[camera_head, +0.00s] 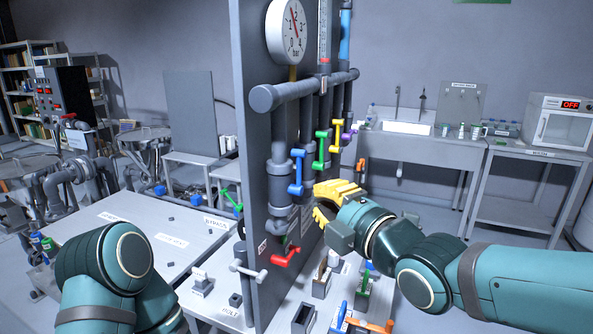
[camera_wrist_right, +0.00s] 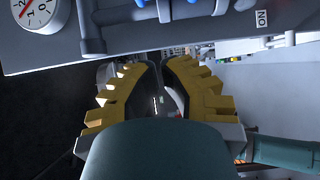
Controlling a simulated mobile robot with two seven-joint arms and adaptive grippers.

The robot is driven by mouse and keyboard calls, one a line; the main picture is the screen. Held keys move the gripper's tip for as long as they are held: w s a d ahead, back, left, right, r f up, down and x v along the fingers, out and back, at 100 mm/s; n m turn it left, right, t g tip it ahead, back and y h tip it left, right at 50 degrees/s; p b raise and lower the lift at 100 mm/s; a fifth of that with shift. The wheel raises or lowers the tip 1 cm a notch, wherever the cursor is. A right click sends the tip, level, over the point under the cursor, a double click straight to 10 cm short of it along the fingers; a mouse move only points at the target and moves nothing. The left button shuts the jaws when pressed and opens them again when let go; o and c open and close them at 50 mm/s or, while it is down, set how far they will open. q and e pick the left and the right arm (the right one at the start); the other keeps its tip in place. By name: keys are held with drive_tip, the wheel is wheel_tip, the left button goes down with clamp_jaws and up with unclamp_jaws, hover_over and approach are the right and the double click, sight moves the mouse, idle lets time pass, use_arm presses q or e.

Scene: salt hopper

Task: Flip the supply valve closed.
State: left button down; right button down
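My right gripper (camera_head: 322,201) has yellow ribbed fingers and is in front of the pipe panel (camera_head: 251,150), just right of its lower pipes. In the right wrist view its fingertips (camera_wrist_right: 160,64) come together with only a narrow slit between and nothing held. Lever handles on the panel are blue (camera_head: 297,172), green (camera_head: 321,150), yellow (camera_head: 337,136) and red (camera_head: 286,257). The blue handle hangs upright, up and left of the gripper; the red one is lower left, nearly level. I cannot read which is the supply valve. My left gripper is out of view.
A round gauge (camera_head: 286,31) sits atop the panel. A grey-handled lever (camera_head: 248,270) is at the panel's near edge. Small fixtures, including a green-handled one (camera_head: 362,284), crowd the bench below. A sink (camera_head: 407,128) stands behind; open floor lies to the right.

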drive_tip(key=p, duration=0.1)
approach(288, 165)
drive_tip(key=x, duration=0.6)
drive_tip(key=shift+s+a, duration=0.2)
drive_tip(key=shift+a, duration=0.1)
drive_tip(key=shift+w+d, duration=0.1)
drive_tip(key=shift+w, duration=0.55)
